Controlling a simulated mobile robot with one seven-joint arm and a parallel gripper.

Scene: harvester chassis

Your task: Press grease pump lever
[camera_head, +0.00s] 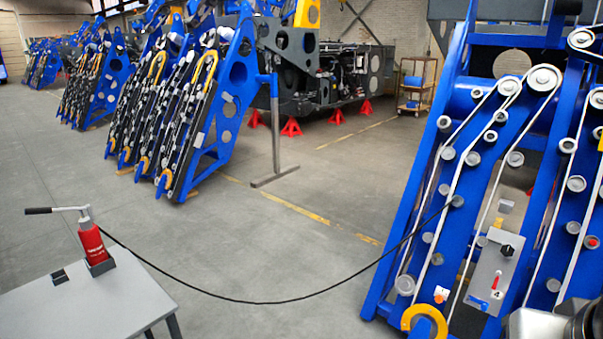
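The grease pump (91,243) is a red cylinder with a grey head and base. It stands upright on a grey table at the lower left. Its lever (58,209) is a metal rod with a black grip, pointing left and nearly level. A black hose (256,302) runs from near the pump's top, sags across the floor area, and rises to the blue chassis (420,190) at the right. My gripper's fingers do not show; a grey and dark rounded shape at the bottom right corner seems to be part of my arm, far from the lever.
The grey table (95,310) has a small dark item near its back edge. A control box (490,270) with a knob and red and blue switches sits on the chassis. The concrete floor between is clear. Blue frames (215,110) and red stands (291,127) are farther back.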

